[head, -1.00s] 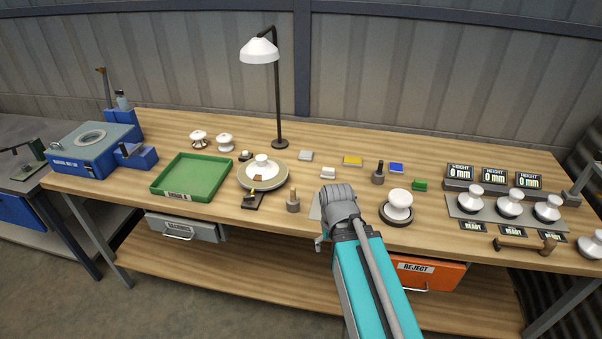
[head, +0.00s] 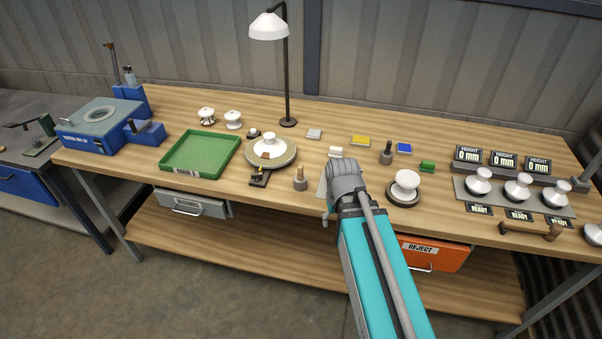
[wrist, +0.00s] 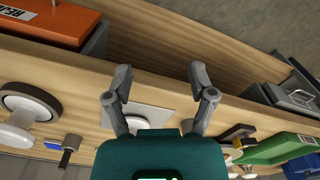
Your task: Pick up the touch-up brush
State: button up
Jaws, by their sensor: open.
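I cannot single out the touch-up brush for certain. A grey pot with an upright wooden handle (head: 300,180) stands near the front edge, left of my gripper. A similar dark pot with a handle (head: 387,154) stands farther back on the right; it also shows in the wrist view (wrist: 69,150). A small dark rest with a yellowish piece (head: 259,176) lies before the round turntable (head: 258,158). My gripper (wrist: 160,75) is open and empty, its fingers over the bench's front edge beside a pale plate (wrist: 148,112).
A white insulator on a dark base (head: 405,188) stands right of my gripper. The orange reject drawer (head: 432,252) sits below the bench top. A green tray (head: 200,155), a lamp (head: 287,70) and height gauges (head: 503,160) stand around. A wooden-handled tool (head: 530,232) lies at front right.

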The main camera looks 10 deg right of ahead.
jog(key=w+a+r+n+p, duration=0.3)
jog(key=w+r+n+p, duration=0.35)
jog(key=w, duration=0.45)
notch_tip(320, 180, up, 7)
jog(key=n+p, duration=0.6)
jog(key=n, duration=0.1)
send_over(300, 166)
jog(key=shift+d+f, duration=0.1)
jog(key=shift+f, duration=0.15)
notch_tip(300, 166, down, 9)
jog(key=b, duration=0.8)
jog(key=shift+r+b, duration=0.15)
jog(key=shift+b, duration=0.2)
jog(key=shift+f+b, duration=2.6)
jog(key=shift+c, duration=0.2)
grip_shut()
